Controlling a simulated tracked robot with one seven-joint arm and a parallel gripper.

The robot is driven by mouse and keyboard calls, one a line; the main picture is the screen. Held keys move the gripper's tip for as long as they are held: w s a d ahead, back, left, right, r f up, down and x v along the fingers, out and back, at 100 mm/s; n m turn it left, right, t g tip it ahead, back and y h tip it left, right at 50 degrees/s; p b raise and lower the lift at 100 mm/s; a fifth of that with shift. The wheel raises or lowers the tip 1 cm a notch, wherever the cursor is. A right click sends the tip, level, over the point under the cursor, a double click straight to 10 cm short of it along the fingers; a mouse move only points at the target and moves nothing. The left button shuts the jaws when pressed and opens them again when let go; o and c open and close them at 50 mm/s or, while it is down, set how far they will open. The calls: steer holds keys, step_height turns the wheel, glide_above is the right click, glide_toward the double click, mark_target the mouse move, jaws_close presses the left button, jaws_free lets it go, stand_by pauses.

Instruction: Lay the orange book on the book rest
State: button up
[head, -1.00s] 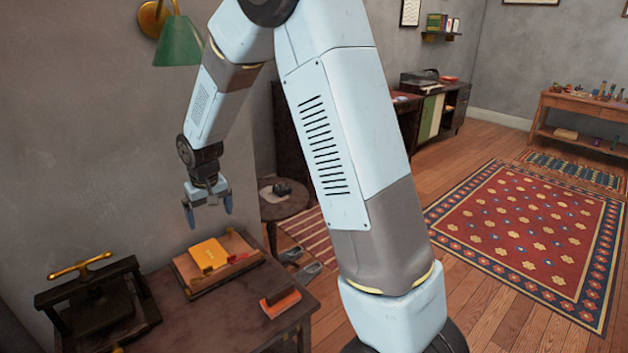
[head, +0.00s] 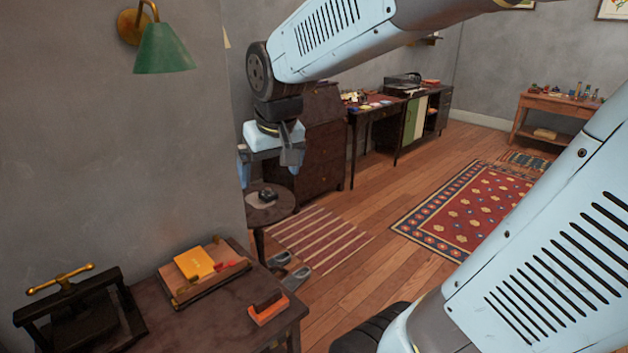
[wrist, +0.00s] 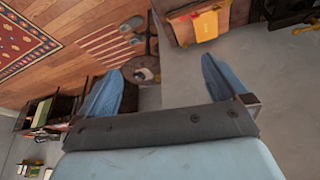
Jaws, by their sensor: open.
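The orange book (head: 198,262) lies on the wooden book rest (head: 214,285) on the dark desk at the lower left. Both also show at the top of the wrist view, the book (wrist: 205,24) over the rest (wrist: 183,30). A small red piece (head: 224,265) lies by the book's right edge. My gripper (head: 267,168) is open and empty. It hangs up and to the right of the book, clear of it, and in the picture lies over the small round table. Its two blue fingers stand apart in the wrist view (wrist: 162,75).
A black press with a brass handle (head: 60,280) stands at the desk's left. An orange-and-brown block (head: 267,308) lies near the desk's right edge. A round side table (head: 272,208) holds a dark object. Slippers (head: 290,272) lie on the floor by a striped rug (head: 315,240).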

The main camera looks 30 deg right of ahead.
steer(key=s+d+r+t, duration=0.1)
steer(key=s+d, duration=0.3)
steer(key=s, duration=0.6)
steer(key=shift+s+r+m, duration=0.2)
steer(key=shift+s+m, duration=0.2)
steer(key=shift+s+a, duration=0.1)
stand_by(0.4)
steer(key=shift+c, duration=0.2)
